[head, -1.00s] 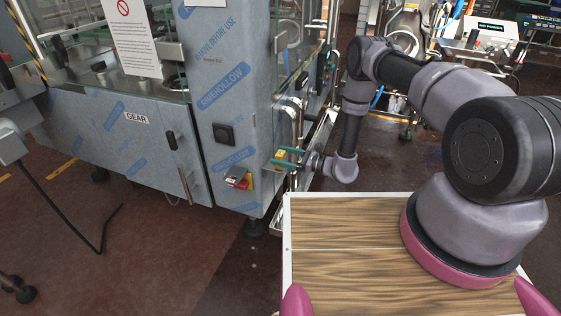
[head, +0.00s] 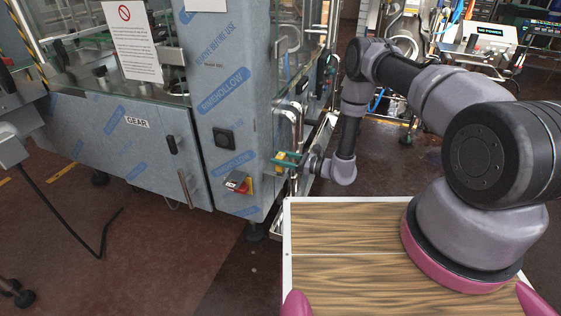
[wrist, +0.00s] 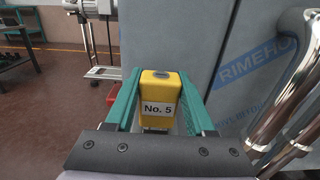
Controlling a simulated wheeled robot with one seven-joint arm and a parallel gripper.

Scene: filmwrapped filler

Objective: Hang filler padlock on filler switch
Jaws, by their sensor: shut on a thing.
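My gripper (head: 278,160) has green fingers and is shut on a yellow padlock (wrist: 160,98) labelled "No. 5". In the wrist view the padlock sits upright between the fingers; its shackle is not clearly seen. In the head view it is a small yellow patch (head: 281,156). The filler switch (head: 238,182), red with yellow, is on the side of the film-wrapped filler (head: 160,140). My gripper is to the right of the switch and a little above it, apart from it. In the wrist view a small red patch (wrist: 113,98) shows beside the left finger; I cannot tell whether it is the switch.
Metal pipes (wrist: 285,95) stand close on the right in the wrist view. A wood-grained top (head: 340,235) with a white edge lies in front. A bench with equipment (head: 480,45) stands behind. Open floor lies left of the filler.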

